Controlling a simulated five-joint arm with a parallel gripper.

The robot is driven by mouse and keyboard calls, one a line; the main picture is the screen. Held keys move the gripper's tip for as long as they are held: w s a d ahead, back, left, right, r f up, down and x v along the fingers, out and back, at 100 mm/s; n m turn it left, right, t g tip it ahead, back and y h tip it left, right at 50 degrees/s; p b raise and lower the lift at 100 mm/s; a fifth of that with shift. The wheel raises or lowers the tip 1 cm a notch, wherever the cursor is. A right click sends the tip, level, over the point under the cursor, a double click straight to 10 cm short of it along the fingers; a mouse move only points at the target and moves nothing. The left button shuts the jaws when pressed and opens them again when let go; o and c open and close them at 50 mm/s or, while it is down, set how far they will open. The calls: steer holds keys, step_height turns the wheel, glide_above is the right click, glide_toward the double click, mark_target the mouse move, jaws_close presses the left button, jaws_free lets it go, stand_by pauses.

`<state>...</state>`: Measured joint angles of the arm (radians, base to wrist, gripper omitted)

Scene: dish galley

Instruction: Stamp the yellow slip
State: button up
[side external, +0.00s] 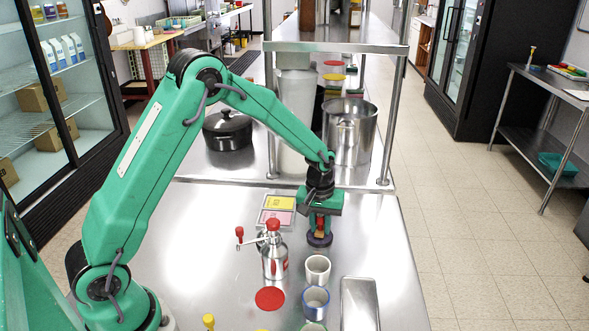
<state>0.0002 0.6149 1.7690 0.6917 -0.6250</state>
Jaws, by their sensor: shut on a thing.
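The yellow slip (281,202) lies flat near the back of the steel counter, in a pale holder or on a pale board (261,214). A pink slip (278,217) lies just in front of it. My gripper (320,222) points down to the right of the slips and is shut on a stamp (319,240). The stamp has a reddish handle, partly hidden between the jaws, and a dark purple round base. It is upright and apart from the yellow slip. I cannot tell whether its base touches the counter.
A silver red-topped dispenser (274,258) stands in front of the slips. A red disc (270,298), a white cup (317,269), a blue-rimmed cup (315,302) and a steel tray (360,304) are nearer. A black pot (228,131) and steel pot (362,150) stand behind.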

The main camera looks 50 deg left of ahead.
steer(key=shift+f, duration=0.3)
stand_by(0.8)
steer(key=shift+r, duration=0.15)
steer(key=shift+r, duration=3.4)
steer(key=shift+a, duration=0.1)
steer(key=a, duration=1.8)
steer(key=shift+w+f, duration=0.3)
steer(key=shift+w, duration=0.05)
steer(key=shift+a+f, duration=0.1)
steer(key=shift+f, duration=0.05)
steer(key=shift+f, duration=2.85)
